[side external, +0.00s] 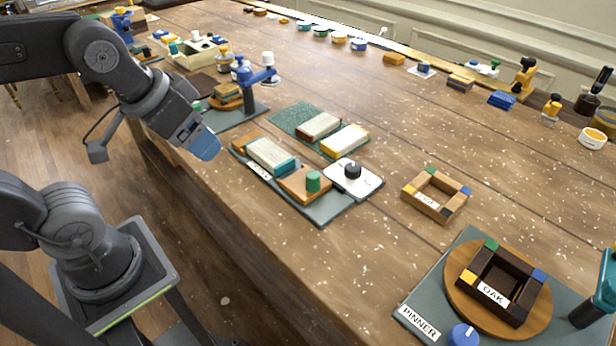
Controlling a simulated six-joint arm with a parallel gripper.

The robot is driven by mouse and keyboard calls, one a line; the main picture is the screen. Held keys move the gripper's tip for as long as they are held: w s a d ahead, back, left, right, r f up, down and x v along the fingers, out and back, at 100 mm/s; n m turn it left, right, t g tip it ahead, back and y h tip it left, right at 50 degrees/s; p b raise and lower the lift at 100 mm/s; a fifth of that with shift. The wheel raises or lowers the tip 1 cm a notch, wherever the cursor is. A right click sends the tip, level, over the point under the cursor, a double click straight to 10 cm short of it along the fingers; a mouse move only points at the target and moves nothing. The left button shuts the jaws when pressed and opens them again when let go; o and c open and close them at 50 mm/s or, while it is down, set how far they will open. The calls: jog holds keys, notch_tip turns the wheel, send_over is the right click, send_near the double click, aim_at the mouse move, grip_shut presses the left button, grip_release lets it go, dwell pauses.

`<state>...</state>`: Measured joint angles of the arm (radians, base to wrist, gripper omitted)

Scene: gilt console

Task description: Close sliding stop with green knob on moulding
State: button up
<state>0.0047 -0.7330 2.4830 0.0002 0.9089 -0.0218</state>
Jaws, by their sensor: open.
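The green knob (313,181) stands on a wooden sliding block (298,190) at the near right end of a grey-green base plate (325,215). On the same plate, a pale moulding piece (268,152) with a teal end lies to the left of the block; whether a gap separates them is too small to tell. A small wooden piece (246,142) sits at the plate's left end. My gripper (207,148), with blue fingertips, is open and empty, in the air to the left of the plate and apart from it. Its far finger is partly hidden.
A white plate with a black knob (353,171) stands right beside the block. A green mat (293,118) with two pale-topped blocks lies behind. A blue clamp-like stand (250,85) rises behind my gripper. A wooden frame (436,193) stands right; bare tabletop lies in front.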

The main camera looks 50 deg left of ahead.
jog(key=w+d+r+n+g, duration=0.1)
jog(key=w, duration=0.1)
jog(key=w+d+r+n, duration=0.1)
jog(key=w, duration=0.2)
jog(key=w+d+r+n+g, duration=0.1)
jog(key=w+n, duration=0.1)
jog(key=shift+w+d+g, duration=0.15)
jog(key=shift+w+g, duration=0.1)
jog(key=shift+g, duration=0.05)
jog(key=c, duration=0.3)
jog(key=n+g, duration=0.3)
jog(key=n, duration=0.2)
send_over(313, 175)
jog(key=f, duration=0.1)
notch_tip(313, 175, down, 14)
grip_shut()
